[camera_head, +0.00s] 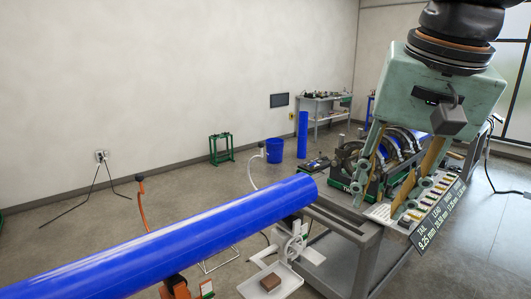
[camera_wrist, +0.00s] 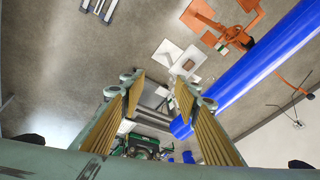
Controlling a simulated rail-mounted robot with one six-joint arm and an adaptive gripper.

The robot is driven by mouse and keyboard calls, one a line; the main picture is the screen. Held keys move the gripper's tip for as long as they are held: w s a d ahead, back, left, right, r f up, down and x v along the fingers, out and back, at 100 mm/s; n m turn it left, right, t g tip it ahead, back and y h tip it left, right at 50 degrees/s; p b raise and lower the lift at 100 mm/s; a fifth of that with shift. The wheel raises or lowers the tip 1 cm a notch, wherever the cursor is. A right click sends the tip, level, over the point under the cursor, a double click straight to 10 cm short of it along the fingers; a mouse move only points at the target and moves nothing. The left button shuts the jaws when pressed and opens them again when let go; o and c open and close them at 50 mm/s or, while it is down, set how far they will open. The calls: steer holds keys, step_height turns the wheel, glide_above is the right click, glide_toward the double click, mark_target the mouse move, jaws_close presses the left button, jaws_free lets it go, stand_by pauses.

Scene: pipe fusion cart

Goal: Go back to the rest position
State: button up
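My gripper (camera_head: 381,195) hangs at the right of the head view, pointing down in front of the pipe fusion cart. Its two fingers with ribbed yellow-brown pads stand wide apart. In the wrist view the gripper (camera_wrist: 158,82) is open, with nothing held between the pads. The fingers overlap part of the fusion machine (camera_head: 346,165) and the labelled board in the head view, so contact there cannot be judged. The long blue pipe (camera_head: 170,236) runs from the lower left to the cart's near end; it also shows in the wrist view (camera_wrist: 250,70).
The grey cart frame (camera_head: 345,219) stands below my gripper. A board with several small blocks and a readout sign (camera_head: 438,219) is at right. A white tray (camera_head: 292,286) holds a brown block (camera_head: 270,282). A blue bin (camera_head: 274,150) and green stand (camera_head: 221,149) are behind. Left-back floor is mostly clear.

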steer(key=s+d+f+n+b, duration=0.1)
steer(key=s+f+n+b, duration=0.2)
steer(key=s+f, duration=0.9)
steer(key=s+n, duration=0.1)
steer(key=s, duration=0.3)
steer(key=shift+s+d+f+n, duration=0.15)
steer(key=shift+d+f+n, duration=0.1)
steer(key=shift+d+n, duration=0.05)
